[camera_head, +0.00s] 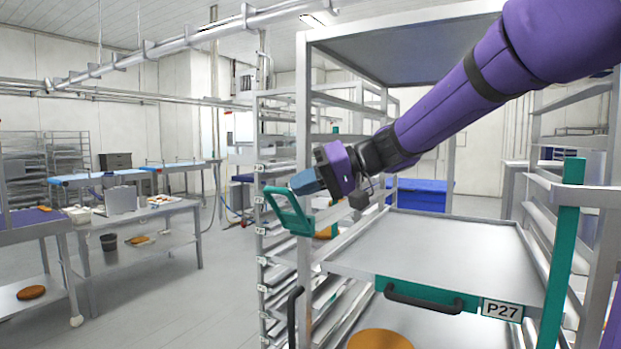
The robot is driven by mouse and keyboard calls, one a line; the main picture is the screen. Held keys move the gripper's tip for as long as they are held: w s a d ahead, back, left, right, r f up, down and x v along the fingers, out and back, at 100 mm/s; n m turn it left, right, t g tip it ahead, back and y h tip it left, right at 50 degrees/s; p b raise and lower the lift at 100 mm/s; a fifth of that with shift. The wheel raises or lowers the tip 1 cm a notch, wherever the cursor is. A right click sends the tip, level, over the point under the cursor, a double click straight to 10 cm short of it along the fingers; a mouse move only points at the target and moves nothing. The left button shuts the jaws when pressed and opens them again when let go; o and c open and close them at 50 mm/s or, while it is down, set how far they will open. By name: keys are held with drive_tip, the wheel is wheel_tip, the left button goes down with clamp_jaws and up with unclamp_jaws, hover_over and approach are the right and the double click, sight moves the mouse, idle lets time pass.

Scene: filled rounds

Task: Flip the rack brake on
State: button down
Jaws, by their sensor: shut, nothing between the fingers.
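The rack (304,150) is a tall metal frame with tray levels, close in front of me. A teal loop-shaped lever (281,207) sticks out to the left at its front left post and looks like the brake; no marking on it is readable. My purple arm reaches in from the upper right. My gripper (300,183) has blue fingers, shut and empty, pointing left just above the lever. Its fingertips overlap the lever's upper part in the picture; I cannot tell whether they touch it.
A teal upright (563,255) stands at right. A black handle (294,318) is low on the left post. Steel tables (140,225) stand left; the floor (170,310) between is clear.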

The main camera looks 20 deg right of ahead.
drive_tip(key=s+a+f+n+h, duration=0.1)
drive_tip(key=s+a+f+n+t+h, duration=0.1)
drive_tip(key=a+f, duration=0.1)
drive_tip(key=shift+s+n+h, duration=0.15)
drive_tip(key=shift+n+h, duration=0.15)
drive_tip(key=shift+h, duration=0.1)
drive_tip(key=shift+s+a+f+n+t+h, duration=0.15)
drive_tip(key=shift+s+a+f+n+h, duration=0.1)
drive_tip(key=shift+f, duration=0.3)
drive_tip(key=shift+s+a+f+n+t+h, duration=0.1)
drive_tip(key=shift+a+f+n+h, duration=0.1)
drive_tip(key=shift+f, duration=0.3)
drive_tip(key=shift+s+a+f+n+t+h, duration=0.15)
drive_tip(key=shift+s+a+f+h, duration=0.1)
drive_tip(key=shift+f, duration=0.3)
approach(292, 203)
drive_tip(key=s, duration=0.1)
drive_tip(key=s+a+r, duration=0.1)
drive_tip(key=s, duration=0.3)
drive_tip(key=shift+a+r, duration=0.15)
drive_tip(key=shift+a, duration=0.25)
